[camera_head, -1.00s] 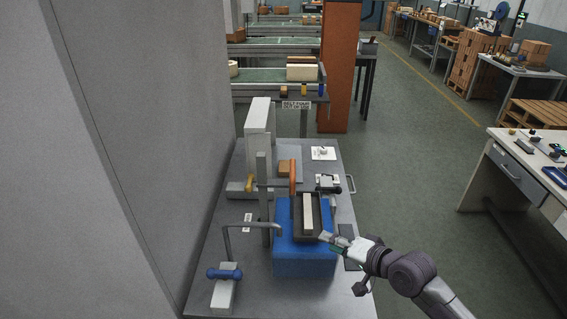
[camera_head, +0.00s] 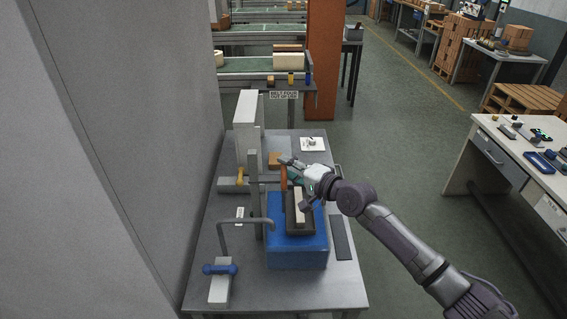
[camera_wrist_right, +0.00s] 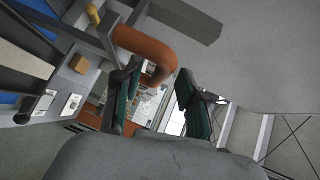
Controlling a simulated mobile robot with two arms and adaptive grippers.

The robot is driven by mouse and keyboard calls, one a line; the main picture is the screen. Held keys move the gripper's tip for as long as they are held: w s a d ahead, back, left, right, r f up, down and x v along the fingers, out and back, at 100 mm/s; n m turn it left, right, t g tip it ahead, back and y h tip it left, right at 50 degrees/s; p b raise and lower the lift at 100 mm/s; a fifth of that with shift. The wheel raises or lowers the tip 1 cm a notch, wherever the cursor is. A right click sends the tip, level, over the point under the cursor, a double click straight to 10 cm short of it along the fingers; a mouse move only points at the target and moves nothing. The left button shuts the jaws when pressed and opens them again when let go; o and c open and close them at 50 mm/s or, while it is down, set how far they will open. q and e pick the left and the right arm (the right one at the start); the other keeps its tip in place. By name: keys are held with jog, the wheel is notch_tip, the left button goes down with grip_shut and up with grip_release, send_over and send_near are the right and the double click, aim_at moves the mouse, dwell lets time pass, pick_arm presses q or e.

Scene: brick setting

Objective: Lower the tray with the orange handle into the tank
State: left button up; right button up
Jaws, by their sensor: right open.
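The dark tray (camera_head: 311,219) holds a pale bar (camera_head: 299,207) and sits at the top of the blue tank (camera_head: 297,257). Whether it hangs or rests there is unclear. In the right wrist view the orange handle (camera_wrist_right: 140,42) curves down between the open green-padded fingers of my right gripper (camera_wrist_right: 160,75), closer to the left finger; contact is unclear. My left gripper is not in view.
A grey post (camera_head: 255,195) stands left of the tank. A bent pipe (camera_head: 245,223) and a blue-handled lever (camera_head: 220,270) are at the bench's left front. A dark strip (camera_head: 341,238) lies right of the tank. The grey wall (camera_head: 150,120) closes off the left.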

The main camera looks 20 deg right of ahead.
jog(key=shift+x, duration=0.95)
grip_shut()
